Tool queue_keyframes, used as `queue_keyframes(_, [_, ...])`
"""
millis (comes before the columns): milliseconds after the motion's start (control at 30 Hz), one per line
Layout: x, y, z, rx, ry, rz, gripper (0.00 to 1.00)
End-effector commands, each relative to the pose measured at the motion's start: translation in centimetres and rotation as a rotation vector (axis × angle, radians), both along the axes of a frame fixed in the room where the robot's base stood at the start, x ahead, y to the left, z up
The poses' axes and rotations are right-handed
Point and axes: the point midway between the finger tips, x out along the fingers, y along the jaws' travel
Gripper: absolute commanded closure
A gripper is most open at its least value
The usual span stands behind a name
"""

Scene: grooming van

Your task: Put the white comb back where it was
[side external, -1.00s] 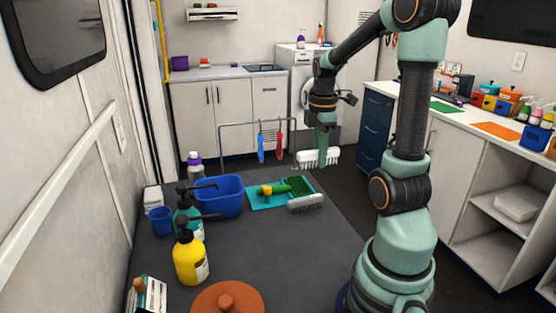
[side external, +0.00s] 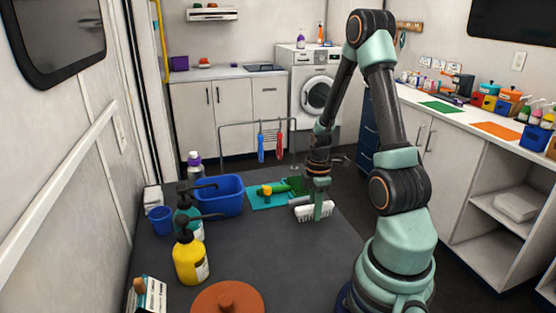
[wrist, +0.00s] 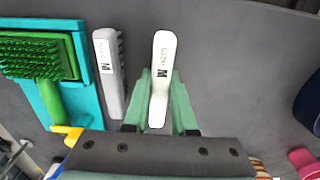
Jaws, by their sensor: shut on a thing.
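The white comb (side external: 302,214) is between the fingers of my gripper (side external: 318,212), low over the dark table, teeth down in the side external view. In the wrist view the white comb (wrist: 161,60) points away from my gripper (wrist: 160,105), with a finger on each side. I cannot tell whether its teeth touch the table. A grey comb (wrist: 108,75) lies just left of it in the wrist view, roughly parallel and apart.
A teal mat (side external: 262,202) with a green brush (wrist: 45,65) lies left of the grey comb. A blue tub (side external: 218,197) and pump bottles, one yellow (side external: 190,258), stand further left. A wire rack (side external: 238,124) stands at the far edge.

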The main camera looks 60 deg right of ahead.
Motion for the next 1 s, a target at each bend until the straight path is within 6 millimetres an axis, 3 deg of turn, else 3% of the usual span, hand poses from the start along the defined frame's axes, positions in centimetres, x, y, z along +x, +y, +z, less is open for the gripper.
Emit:
queue_keyframes(100, [-0.03, 0.03, -0.93, 0.001, 0.001, 0.000, 1.00])
queue_keyframes(500, [0.01, -0.01, -1.30, -0.001, -0.001, 0.000, 1.00])
queue_keyframes(533, [0.02, -0.02, -1.34, -0.001, -0.001, 0.000, 0.72])
queue_keyframes(600, [0.03, -0.03, -1.30, -0.001, -0.001, 0.000, 0.46])
queue_keyframes(1000, [0.02, -0.02, -0.96, -0.001, -0.001, 0.000, 0.46])
